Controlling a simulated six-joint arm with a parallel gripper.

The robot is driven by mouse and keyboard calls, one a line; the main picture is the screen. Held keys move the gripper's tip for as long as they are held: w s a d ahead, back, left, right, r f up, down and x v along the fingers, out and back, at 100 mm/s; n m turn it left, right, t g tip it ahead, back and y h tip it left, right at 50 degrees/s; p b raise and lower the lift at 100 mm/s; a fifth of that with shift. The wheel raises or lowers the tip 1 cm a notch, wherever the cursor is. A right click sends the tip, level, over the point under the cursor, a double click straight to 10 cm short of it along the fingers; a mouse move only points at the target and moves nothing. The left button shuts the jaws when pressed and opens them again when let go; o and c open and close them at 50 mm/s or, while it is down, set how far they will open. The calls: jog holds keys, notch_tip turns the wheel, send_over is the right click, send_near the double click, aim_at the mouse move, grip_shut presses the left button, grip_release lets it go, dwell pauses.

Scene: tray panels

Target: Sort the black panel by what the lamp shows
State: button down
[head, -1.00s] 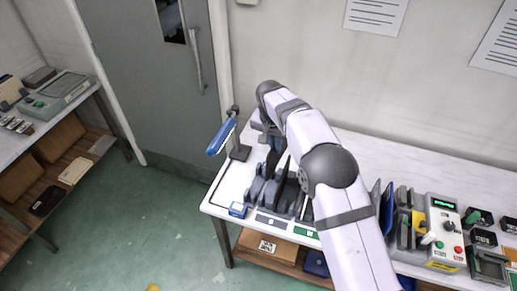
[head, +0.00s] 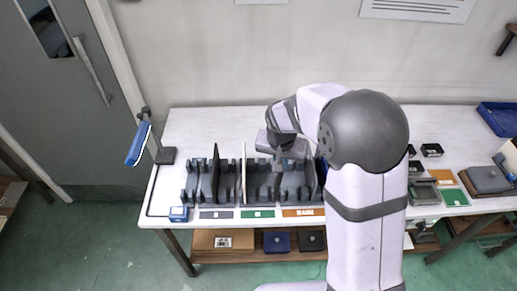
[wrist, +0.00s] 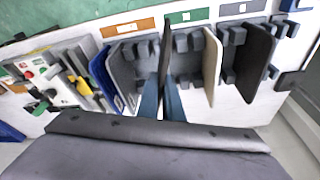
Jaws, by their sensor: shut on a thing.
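My gripper (wrist: 163,108) has blue fingers and is shut on the upper edge of a black panel (wrist: 167,50) in the wrist view. The panel stands roughly upright at the dark slotted rack (head: 262,185), near the border between the orange label (wrist: 130,28) and the green label (wrist: 186,16). I cannot tell whether it is seated in a slot.
A beige panel (wrist: 212,65) and another dark panel (wrist: 258,60) stand in the rack to the right. Grey and blue panels (wrist: 104,78) stand on the left. A blue-headed stand (head: 138,143) and small blue box (head: 178,213) are at the table's left end.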

jog(key=s+d+f+n, duration=0.4)
jog(key=s+d, duration=0.2)
jog(key=s, duration=0.1)
jog(key=w+a+p, duration=0.1)
jog(key=a, duration=0.1)
jog(key=w+a+r+n+y+p, duration=0.1)
jog(key=w+a+p, duration=0.1)
jog(key=w+a+r+n+p, duration=0.1)
jog(key=w+a+p, duration=0.1)
jog(key=a, duration=0.1)
jog(key=w+a+r+m, duration=0.1)
jog(key=w+r+m, duration=0.1)
jog(key=w+r, duration=0.3)
jog(key=shift+w+a+r+p, duration=0.3)
jog(key=shift+w+r+p, duration=0.15)
jog(key=shift+w, duration=1.25)
jog(key=shift+f, duration=0.2)
jog(key=s+b+x, duration=0.3)
jog(key=b+x, duration=0.7)
jog(key=x, duration=0.3)
jog(key=shift+f, duration=0.65)
jog(key=shift+d+f+b, duration=0.1)
jog(key=shift+f+b, duration=0.25)
jog(key=shift+f, duration=0.05)
